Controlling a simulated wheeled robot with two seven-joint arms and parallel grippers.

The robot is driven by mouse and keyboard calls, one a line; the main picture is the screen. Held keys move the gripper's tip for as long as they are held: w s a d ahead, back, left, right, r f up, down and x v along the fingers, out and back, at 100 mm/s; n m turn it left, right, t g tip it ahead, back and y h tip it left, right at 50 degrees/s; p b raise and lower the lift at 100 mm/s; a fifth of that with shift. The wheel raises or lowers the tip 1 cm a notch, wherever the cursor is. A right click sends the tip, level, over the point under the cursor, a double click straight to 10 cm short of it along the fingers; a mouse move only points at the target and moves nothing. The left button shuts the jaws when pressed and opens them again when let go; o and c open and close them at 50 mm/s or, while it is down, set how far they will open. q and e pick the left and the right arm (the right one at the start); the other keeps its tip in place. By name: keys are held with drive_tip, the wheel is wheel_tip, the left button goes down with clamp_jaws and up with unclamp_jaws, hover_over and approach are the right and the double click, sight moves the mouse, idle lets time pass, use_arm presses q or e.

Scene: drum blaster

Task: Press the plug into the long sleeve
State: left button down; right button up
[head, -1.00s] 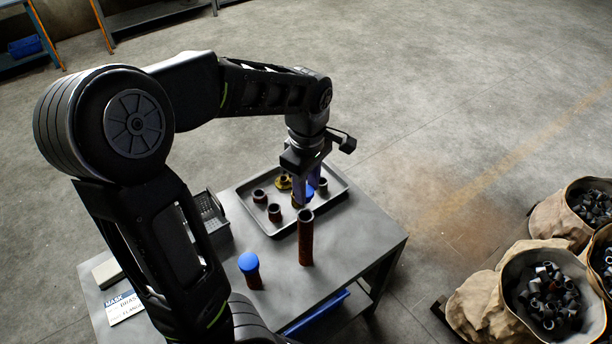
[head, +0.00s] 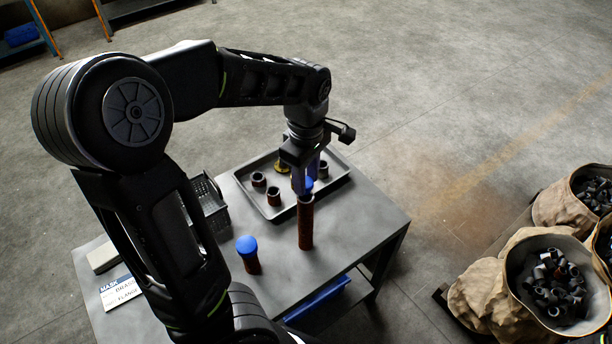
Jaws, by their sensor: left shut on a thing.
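The long sleeve (head: 306,228) is a tall rusty brown tube standing upright on the grey table. My left gripper (head: 307,186) points down at the sleeve's top end and is shut on a blue plug (head: 310,182). The plug shows only in part between the fingers. My right gripper is not in view.
A grey tray (head: 272,213) behind the long sleeve holds several short brown sleeves and a yellow brass piece (head: 282,167). A wire basket (head: 207,205) and a label card (head: 122,294) lie left. Sacks of dark fittings (head: 515,270) stand right. The table's right side is clear.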

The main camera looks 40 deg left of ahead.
use_arm(q)
drive_tip(key=shift+f, duration=0.8)
idle(0.9)
drive_tip(key=shift+f, duration=0.45)
idle(0.4)
idle(0.8)
drive_tip(key=shift+f, duration=0.35)
idle(0.5)
drive_tip(key=c, duration=0.9)
unclamp_jaws()
drive_tip(key=shift+o, duration=0.4)
